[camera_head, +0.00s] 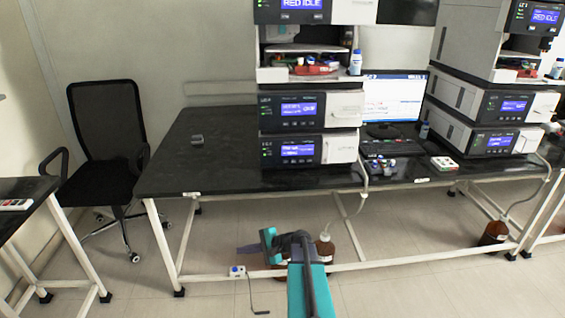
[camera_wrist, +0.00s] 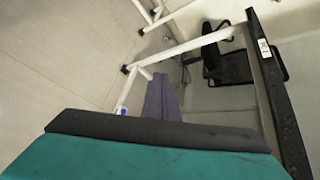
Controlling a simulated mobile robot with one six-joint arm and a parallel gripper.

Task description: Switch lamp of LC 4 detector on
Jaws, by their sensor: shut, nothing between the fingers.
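A left instrument stack stands on the black bench, with a top module (camera_head: 302,8) showing "RED IDLE" and two lower modules with blue screens, an upper one (camera_head: 300,110) and a bottom one (camera_head: 298,150). A second stack at the right has a similar top module (camera_head: 545,17) and two lower modules (camera_head: 507,106) (camera_head: 497,143). I cannot read which is LC 4 or which is the detector. My gripper (camera_head: 240,250) is low, below the bench's front edge, pointing left. Its purple fingers (camera_wrist: 158,85) look shut and empty in the wrist view, apart from all modules.
The black bench (camera_head: 210,170) has a white frame underneath. A monitor (camera_head: 393,98) stands between the stacks. Brown bottles (camera_head: 325,250) (camera_head: 494,233) stand on the floor. A black chair (camera_head: 108,125) and another table are at the left.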

